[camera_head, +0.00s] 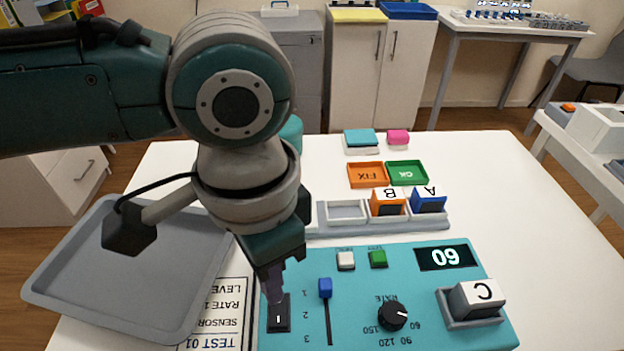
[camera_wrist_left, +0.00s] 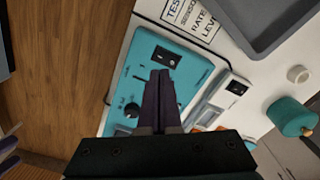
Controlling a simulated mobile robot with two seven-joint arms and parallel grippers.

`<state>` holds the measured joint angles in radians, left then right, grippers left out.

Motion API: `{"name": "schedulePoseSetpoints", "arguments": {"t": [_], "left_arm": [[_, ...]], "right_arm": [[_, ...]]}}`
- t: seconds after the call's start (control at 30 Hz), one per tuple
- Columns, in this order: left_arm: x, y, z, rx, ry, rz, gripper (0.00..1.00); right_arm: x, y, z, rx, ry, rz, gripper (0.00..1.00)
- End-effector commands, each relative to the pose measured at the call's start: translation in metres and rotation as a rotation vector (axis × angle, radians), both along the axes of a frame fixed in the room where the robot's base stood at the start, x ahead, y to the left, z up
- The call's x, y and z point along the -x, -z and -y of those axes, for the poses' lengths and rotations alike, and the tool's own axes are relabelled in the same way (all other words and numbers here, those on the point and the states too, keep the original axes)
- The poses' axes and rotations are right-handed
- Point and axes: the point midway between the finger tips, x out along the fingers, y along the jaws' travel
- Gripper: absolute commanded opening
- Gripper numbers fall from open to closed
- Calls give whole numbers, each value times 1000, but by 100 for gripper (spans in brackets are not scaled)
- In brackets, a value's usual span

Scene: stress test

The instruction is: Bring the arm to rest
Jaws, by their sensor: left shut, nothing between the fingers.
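My left arm comes in from the left in the head view, bent down over the teal control panel (camera_head: 345,285). My left gripper (camera_head: 272,292) points down, its narrow dark fingers shut and empty, close to the black rocker switch (camera_head: 278,320). Whether they touch it cannot be told from the head view. In the left wrist view, the shut fingers (camera_wrist_left: 160,85) extend over the panel (camera_wrist_left: 190,62), and the switch (camera_wrist_left: 166,57) shows just beyond their tips.
The panel carries a blue slider (camera_head: 325,288), a black knob (camera_head: 393,316), a lit display (camera_head: 445,257) and a block marked C (camera_head: 477,298). A grey tray (camera_head: 60,300) lies left. Behind the panel is a rack (camera_head: 435,222) with orange and blue blocks. The table's far right is clear.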

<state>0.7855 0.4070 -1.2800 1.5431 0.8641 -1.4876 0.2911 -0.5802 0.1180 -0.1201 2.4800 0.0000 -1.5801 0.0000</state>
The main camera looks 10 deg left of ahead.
Motion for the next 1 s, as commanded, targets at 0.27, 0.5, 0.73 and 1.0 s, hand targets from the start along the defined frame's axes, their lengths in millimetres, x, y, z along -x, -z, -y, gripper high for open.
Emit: {"name": "schedulePoseSetpoints", "arguments": {"t": [0.27,0.5,0.73,1.0], "left_arm": [[7,-2,11,31,15,-1,0],[53,-32,73,286,23,48,0],[70,-69,49,393,-217,177,0],[97,-81,-41,242,-485,268,0]], "right_arm": [[0,-3,0,0,1,0,74],[0,-21,0,0,1,0,74],[0,-38,0,0,0,0,74],[0,-50,0,1,-1,0,74]]}}
